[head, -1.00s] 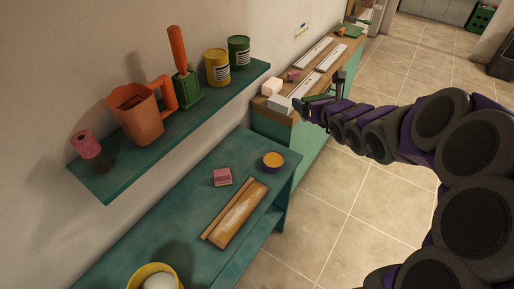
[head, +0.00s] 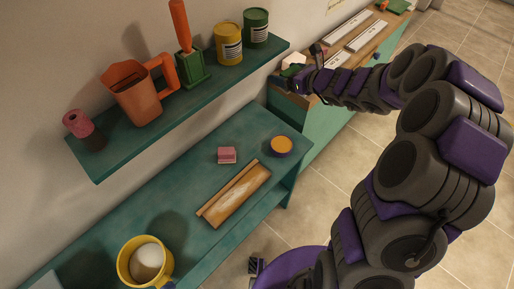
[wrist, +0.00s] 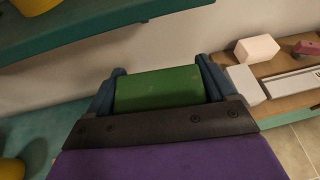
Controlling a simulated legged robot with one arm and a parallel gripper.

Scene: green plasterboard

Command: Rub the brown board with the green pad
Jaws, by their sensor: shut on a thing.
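The brown board (head: 235,196) lies flat on the lower teal bench, with a pale whitish patch along its middle and a raised strip on one long side. My gripper (wrist: 160,86) is shut on the green pad (wrist: 157,92), which sits between its two dark blue fingers in the wrist view. In the head view my gripper (head: 287,78) is up near the right end of the wall shelf, above and to the right of the board and well apart from it. The pad is small and partly hidden there.
A teal shelf (head: 110,165) with an orange jug (head: 137,97), brush and cans overhangs the bench's back. A pink block (head: 227,155), an orange-topped round tub (head: 281,146) and a yellow bucket (head: 130,260) stand around the board. A wooden-topped counter (head: 376,45) is behind my arm.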

